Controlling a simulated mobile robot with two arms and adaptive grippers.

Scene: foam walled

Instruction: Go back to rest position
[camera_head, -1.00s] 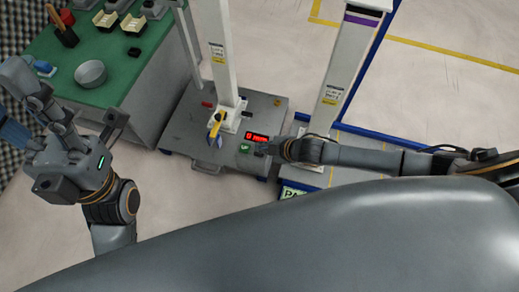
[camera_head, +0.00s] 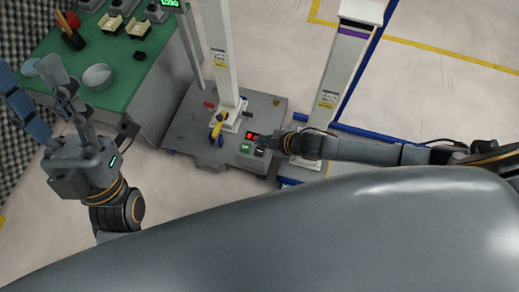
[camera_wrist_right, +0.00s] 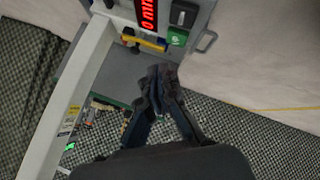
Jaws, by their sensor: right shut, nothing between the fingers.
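My right gripper (camera_head: 268,146) is over the control panel on the grey lift base (camera_head: 196,121), beside the red display (camera_head: 252,136) and green button (camera_head: 246,148). In the right wrist view, its fingers (camera_wrist_right: 163,80) are together with nothing between them, below the green button (camera_wrist_right: 177,37) and red display (camera_wrist_right: 148,14). I cannot tell from the head view whether it touches the panel. My left gripper (camera_head: 42,98) is at the left, beside the green table, with its fingers spread apart and nothing seen between them.
The green table (camera_head: 112,68) holds a grey bowl (camera_head: 97,77), a tool holder (camera_head: 73,41) and several small trays. A white column (camera_head: 221,55) with a yellow handle (camera_head: 217,126) rises from the base. A second white column (camera_head: 342,75) stands right. Open floor lies at the upper right.

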